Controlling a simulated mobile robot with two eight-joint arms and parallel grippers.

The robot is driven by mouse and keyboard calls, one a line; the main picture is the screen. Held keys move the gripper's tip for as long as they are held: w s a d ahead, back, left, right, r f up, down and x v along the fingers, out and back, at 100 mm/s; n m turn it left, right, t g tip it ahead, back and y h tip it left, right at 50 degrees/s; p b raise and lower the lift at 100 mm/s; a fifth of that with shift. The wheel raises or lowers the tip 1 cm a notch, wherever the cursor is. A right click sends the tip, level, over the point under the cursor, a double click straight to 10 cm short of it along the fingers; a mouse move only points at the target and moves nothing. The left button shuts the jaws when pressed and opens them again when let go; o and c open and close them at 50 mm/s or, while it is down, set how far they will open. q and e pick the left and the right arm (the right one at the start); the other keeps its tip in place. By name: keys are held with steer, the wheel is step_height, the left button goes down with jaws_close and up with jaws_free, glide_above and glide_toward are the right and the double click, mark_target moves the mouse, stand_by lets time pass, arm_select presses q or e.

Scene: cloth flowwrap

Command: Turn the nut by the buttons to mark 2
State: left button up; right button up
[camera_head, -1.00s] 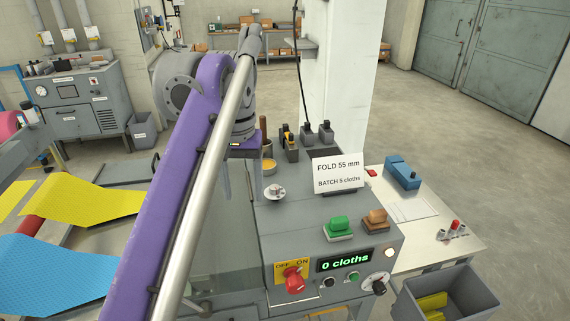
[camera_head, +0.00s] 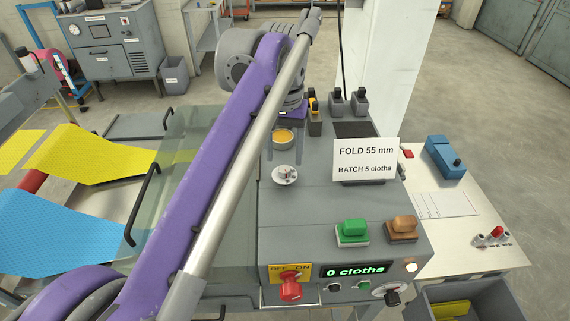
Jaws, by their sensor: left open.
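The front panel of the grey machine has a white dial (camera_head: 384,290) with a black knob-like nut (camera_head: 393,299) at its right end, beside the green button (camera_head: 364,284) and black button (camera_head: 334,287). The dial's marks are too small to read. Another pale round dial with a small metal nut (camera_head: 285,174) sits on the machine's top. My left arm crosses the view. My right gripper is not in view.
A red OFF/ON switch (camera_head: 290,288) and a display reading "0 cloths" (camera_head: 356,270) are on the front. Green (camera_head: 353,231) and brown (camera_head: 402,228) blocks and a FOLD 55 mm sign (camera_head: 365,160) stand on top. A white side table (camera_head: 470,255) is at right.

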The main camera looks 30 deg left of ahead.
mark_target(284, 169)
arm_select(q)
steer(key=shift+f, duration=1.85)
jaws_close()
